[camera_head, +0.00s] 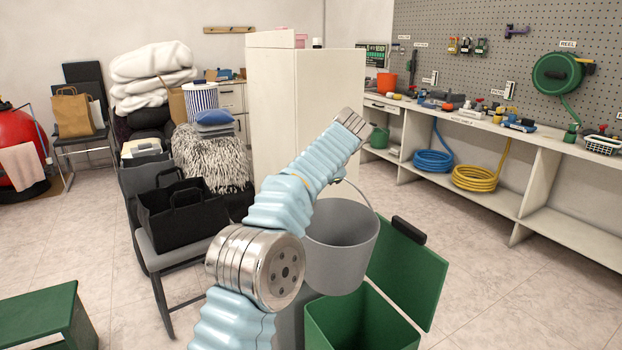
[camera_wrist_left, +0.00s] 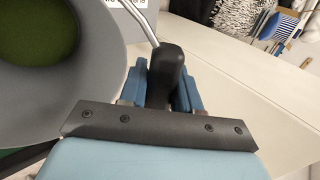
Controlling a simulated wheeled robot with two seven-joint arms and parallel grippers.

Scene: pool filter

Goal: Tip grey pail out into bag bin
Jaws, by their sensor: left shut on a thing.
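The grey pail (camera_head: 340,250) hangs roughly upright by its wire handle in the head view, just above the back left of an open green bin (camera_head: 362,322). The bin's lid (camera_head: 408,268) stands open at its right. In the left wrist view my left gripper (camera_wrist_left: 162,92) is shut on the black grip (camera_wrist_left: 166,66) of the pail's handle. The pail (camera_wrist_left: 105,55) fills the left of that view, with something green (camera_wrist_left: 38,32) inside; I cannot tell what it is. My forearm mostly hides the gripper in the head view. My right gripper is not in view.
A chair (camera_head: 185,245) with a black bag (camera_head: 183,208) stands left of my arm. A green box (camera_head: 45,318) is at the lower left. A white cabinet (camera_head: 285,115) stands behind, and a workbench (camera_head: 500,150) runs along the right. The floor at right is clear.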

